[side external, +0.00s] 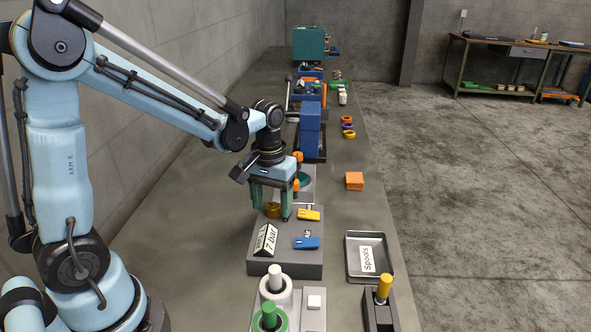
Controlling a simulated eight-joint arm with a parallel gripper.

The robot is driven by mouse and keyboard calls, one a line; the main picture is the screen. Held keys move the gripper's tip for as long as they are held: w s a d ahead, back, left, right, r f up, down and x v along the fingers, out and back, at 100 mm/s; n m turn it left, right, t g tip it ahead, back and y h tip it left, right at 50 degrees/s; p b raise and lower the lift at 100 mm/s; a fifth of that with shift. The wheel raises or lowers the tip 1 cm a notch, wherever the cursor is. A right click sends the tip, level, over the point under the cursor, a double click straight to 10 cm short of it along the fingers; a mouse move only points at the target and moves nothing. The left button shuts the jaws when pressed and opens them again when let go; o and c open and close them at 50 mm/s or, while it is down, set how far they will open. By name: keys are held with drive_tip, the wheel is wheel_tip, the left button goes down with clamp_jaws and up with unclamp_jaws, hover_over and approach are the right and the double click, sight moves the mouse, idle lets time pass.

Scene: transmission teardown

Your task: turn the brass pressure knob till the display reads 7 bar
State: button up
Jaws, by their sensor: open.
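The brass pressure knob (272,210) sits on top of a grey control block (260,264). My gripper (271,213) points down over the block, its two green fingers open. In the picture the knob shows between the fingertips, one on each side; I cannot tell whether either touches it. The tilted display (265,240) at the block's front left reads "7 bar". A yellow lever (309,215) and a blue lever (307,243) lie on the right of the block, the yellow one close to the right finger.
A metal tray (388,274) labelled "Spools" lies right of the block. An orange block (354,181) lies behind it. Blue machinery (310,130) stands behind.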

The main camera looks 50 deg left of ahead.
sight(271, 210)
wheel_tip(271, 210, up, 12)
idle(0.6)
drive_tip(key=s+d+f+m+t, duration=0.4)
drive_tip(key=s+m+t, duration=0.1)
drive_tip(key=s+t, duration=0.1)
drive_tip(key=shift+d+t, duration=0.25)
drive_tip(key=shift+t, duration=0.35)
